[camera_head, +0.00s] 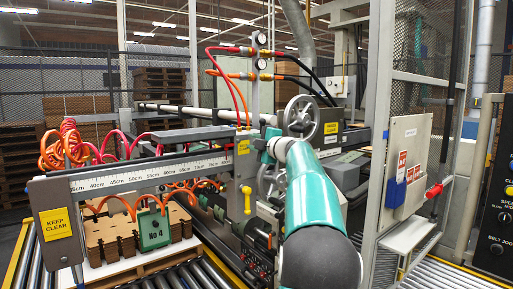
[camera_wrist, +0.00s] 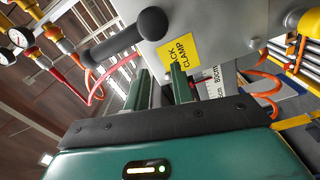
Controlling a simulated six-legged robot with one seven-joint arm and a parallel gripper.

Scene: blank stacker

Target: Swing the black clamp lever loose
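The black clamp lever (camera_wrist: 122,38) shows in the wrist view as a dark rod with a rounded knob at its right end. In the head view my teal arm reaches toward the measuring beam (camera_head: 150,175); I cannot make out the lever there.
Gauges (camera_wrist: 18,38) with red and orange hoses stand near the lever's left. In the head view a handwheel (camera_head: 301,115) stands beside my arm. A green block (camera_head: 153,229) and brown blanks (camera_head: 108,236) sit below the beam.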

